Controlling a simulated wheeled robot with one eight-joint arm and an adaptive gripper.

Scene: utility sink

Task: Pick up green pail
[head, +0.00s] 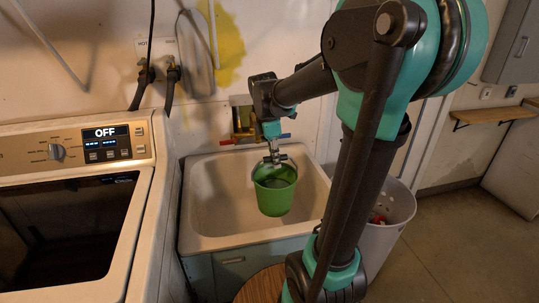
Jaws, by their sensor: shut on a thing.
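The green pail (274,195) hangs upright from my gripper (276,158) in the head view. It is over the white utility sink (206,207), and its base appears clear of the basin floor. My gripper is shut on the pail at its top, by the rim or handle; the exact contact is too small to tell. Part of the pail's inside shows below the gripper.
A washing machine (136,245) showing "OFF" stands to the left of the sink. A white bin (393,207) stands to the right, partly behind my arm. The faucet (243,127) is behind the sink. A round wooden top (262,285) is in front.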

